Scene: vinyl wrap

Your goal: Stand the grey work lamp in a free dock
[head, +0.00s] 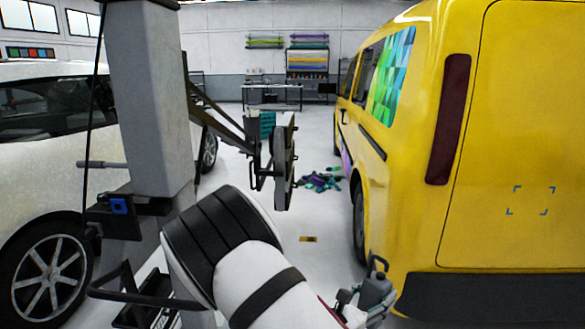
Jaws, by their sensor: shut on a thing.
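The grey work lamp (376,290) is low in the head view, right of centre, in front of the yellow van's rear corner. It has a dark handle-like loop at its top and looks roughly upright. My gripper (352,303) is at its left side and shut on it; the fingers are small and partly hidden by my white arm and the picture's lower edge. I cannot make out a dock for certain. A dark bracket with a blue mark (118,206) is on the grey post at the left.
The yellow van (500,150) fills the right side, close to the lamp. A white car (40,150) and the grey post (150,100) stand at the left. Scraps of vinyl (320,181) lie on the floor farther back. A workbench (272,88) is at the back wall.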

